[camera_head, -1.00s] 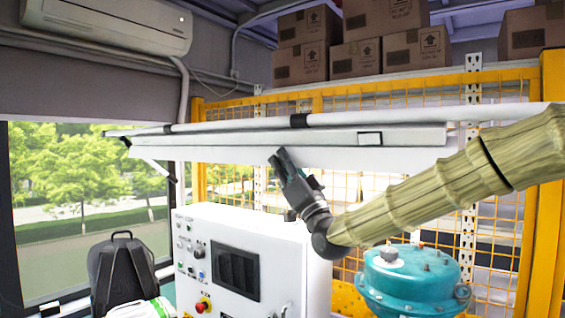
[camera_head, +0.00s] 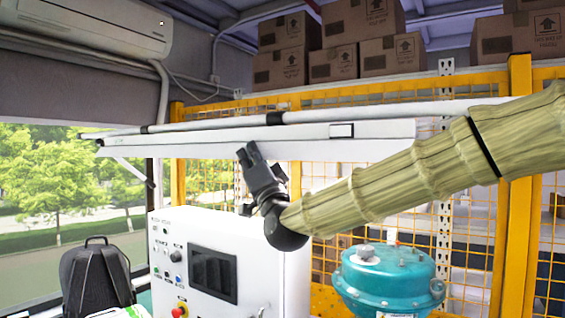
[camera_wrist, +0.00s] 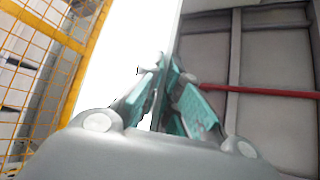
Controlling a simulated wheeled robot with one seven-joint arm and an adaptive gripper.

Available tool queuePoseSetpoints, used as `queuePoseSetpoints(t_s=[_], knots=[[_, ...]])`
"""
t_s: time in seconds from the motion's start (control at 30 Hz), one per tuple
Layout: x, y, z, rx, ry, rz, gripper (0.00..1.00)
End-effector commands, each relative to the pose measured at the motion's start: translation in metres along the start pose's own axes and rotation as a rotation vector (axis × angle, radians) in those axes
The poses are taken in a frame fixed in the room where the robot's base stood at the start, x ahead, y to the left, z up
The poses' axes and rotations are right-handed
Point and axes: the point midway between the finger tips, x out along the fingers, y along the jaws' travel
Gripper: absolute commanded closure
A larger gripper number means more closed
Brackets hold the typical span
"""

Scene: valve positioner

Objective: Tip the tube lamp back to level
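The tube lamp (camera_head: 215,141) is a long white fixture under a pale horizontal pipe in the head view. Its left end shows lower in the picture than its right end; perspective makes the true tilt hard to judge. My gripper (camera_head: 246,149) points up at the lamp's lower edge, left of its small dark-framed plate (camera_head: 342,130). Contact cannot be told. In the wrist view my gripper's teal-padded fingers (camera_wrist: 166,72) come together at the tips, with nothing seen between them. A bright white surface (camera_wrist: 125,50), probably the lamp, lies behind them.
A white control cabinet (camera_head: 275,277) and a teal valve actuator (camera_head: 390,280) stand below my arm. A yellow mesh fence (camera_head: 446,215) is behind. Boxes (camera_head: 365,55) are stacked above. A black backpack (camera_head: 95,275) sits at lower left.

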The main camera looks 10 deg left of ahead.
Motion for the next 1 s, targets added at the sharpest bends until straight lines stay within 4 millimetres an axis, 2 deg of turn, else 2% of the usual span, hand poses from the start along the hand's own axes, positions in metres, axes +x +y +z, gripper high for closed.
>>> queuePoseSetpoints(t_s=[0.1, 0.37, 0.4, 0.43, 0.77, 0.87, 1.0], knots=[[0.004, -0.007, 0.004, 0.016, -0.001, 0.001, 1.00], [0.004, -0.007, 0.004, 0.016, -0.001, 0.001, 1.00], [0.004, -0.007, 0.004, 0.016, 0.000, 0.001, 0.90], [0.004, -0.007, 0.004, 0.015, 0.000, 0.001, 0.86], [0.002, -0.005, 0.004, 0.014, -0.002, 0.003, 0.86], [-0.002, -0.005, 0.004, 0.014, -0.003, 0.003, 0.86], [-0.018, -0.005, 0.004, 0.015, -0.004, 0.004, 0.86]])
